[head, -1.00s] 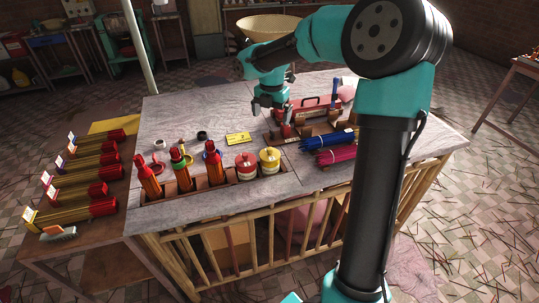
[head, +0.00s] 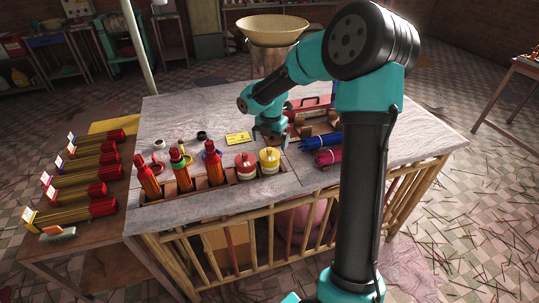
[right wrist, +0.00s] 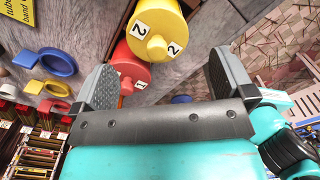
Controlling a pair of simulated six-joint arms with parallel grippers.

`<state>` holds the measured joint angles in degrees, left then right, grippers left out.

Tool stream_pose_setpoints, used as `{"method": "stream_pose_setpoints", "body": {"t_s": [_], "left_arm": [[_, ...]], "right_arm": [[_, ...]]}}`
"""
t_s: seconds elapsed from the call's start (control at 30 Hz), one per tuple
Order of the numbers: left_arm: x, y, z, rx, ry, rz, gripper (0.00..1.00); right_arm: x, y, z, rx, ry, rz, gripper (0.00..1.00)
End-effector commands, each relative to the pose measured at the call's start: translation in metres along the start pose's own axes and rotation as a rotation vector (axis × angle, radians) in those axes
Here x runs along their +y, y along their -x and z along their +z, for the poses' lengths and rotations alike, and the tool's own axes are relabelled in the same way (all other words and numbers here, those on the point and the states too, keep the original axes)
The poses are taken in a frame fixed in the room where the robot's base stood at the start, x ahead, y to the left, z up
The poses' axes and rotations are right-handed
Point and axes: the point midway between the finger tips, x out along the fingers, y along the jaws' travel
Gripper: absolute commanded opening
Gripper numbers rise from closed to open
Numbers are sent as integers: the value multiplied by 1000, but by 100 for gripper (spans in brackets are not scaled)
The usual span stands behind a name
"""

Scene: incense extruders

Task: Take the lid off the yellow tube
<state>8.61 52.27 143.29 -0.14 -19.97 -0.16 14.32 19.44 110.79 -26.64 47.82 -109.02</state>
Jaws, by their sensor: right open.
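The yellow tube (head: 270,161) stands upright in the wooden rack at the front of the table, at the right end of the row. It has a pale band and a yellow lid with a small knob. In the right wrist view its lid (right wrist: 148,22) bears the number 2. My right gripper (head: 271,140) is open and empty, just behind and above the yellow tube. In the right wrist view the gripper's two fingers (right wrist: 165,78) are spread apart, with the lid beyond them near the top. My left gripper is out of view.
A red tube (head: 246,166) stands close beside the yellow one, then several orange-red bottles (head: 213,166) to the left. A yellow card (head: 238,138) and small rings lie behind the rack. Blue (head: 325,140) and magenta (head: 334,156) stick bundles lie to the right.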

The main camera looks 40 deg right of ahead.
Motion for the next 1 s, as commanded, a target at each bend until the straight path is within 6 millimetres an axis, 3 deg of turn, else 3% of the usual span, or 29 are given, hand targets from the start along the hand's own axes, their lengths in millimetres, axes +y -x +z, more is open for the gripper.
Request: {"method": "stream_pose_setpoints", "body": {"t_s": [0.17, 0.5, 1.0], "left_arm": [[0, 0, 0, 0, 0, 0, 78], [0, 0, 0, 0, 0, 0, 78], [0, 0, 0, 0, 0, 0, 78]], "right_arm": [[1, -11, 0, 1, 1, -2, 100], [4, -50, 0, 1, 0, -1, 100], [4, -52, 0, 0, 0, 0, 100]]}}
